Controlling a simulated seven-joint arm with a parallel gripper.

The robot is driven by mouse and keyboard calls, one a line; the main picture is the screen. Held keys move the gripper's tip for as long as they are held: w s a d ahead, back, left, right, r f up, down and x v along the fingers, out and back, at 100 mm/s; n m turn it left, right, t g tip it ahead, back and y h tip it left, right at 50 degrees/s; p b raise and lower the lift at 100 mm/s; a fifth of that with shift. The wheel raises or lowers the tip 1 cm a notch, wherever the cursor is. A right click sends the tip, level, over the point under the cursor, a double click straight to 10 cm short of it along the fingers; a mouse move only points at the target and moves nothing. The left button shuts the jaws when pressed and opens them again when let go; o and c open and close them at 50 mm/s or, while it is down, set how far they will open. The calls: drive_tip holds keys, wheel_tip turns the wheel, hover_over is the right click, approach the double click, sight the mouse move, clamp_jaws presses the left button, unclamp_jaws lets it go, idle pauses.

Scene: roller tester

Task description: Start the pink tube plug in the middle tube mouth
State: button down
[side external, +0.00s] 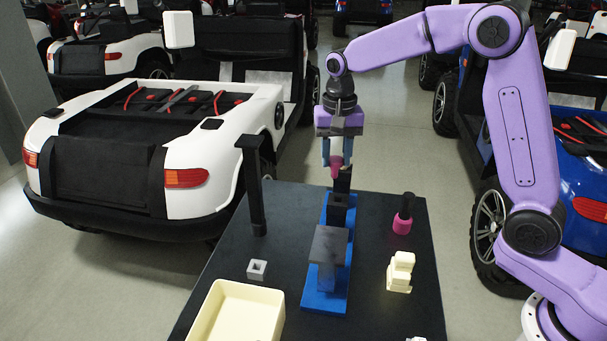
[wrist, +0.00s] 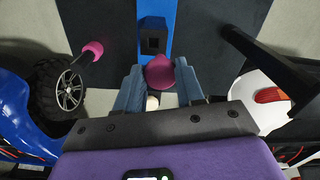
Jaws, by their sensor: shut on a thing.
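My gripper (side external: 335,165) is shut on a pink plug (side external: 337,168), with a blue finger on each side of it. The plug also shows between the fingers in the wrist view (wrist: 159,71). It is held above the far end of a blue base (side external: 324,302), close to a dark upright piece (side external: 343,181); I cannot tell whether they touch. On the base stand a black block (side external: 337,216) and a grey block (side external: 328,256). The wrist view shows a black block with a square opening (wrist: 153,40), ahead of the plug. Which opening is the middle tube mouth is unclear.
A tall black post (side external: 254,190) stands left of the base. A pink-and-black piece (side external: 403,213) and a cream stepped block (side external: 400,270) stand right. A small grey square ring (side external: 257,269) and a cream tray (side external: 205,322) are at the near left. Dark table is bare between them.

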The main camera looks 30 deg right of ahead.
sight(341, 165)
drive_tip(key=shift+s+d+r, duration=0.3)
drive_tip(key=shift+d, duration=0.35)
drive_tip(key=shift+f, duration=0.15)
drive_tip(key=shift+f, duration=2.9)
drive_tip(key=shift+f, duration=1.05)
drive_tip(key=c, duration=0.6)
unclamp_jaws()
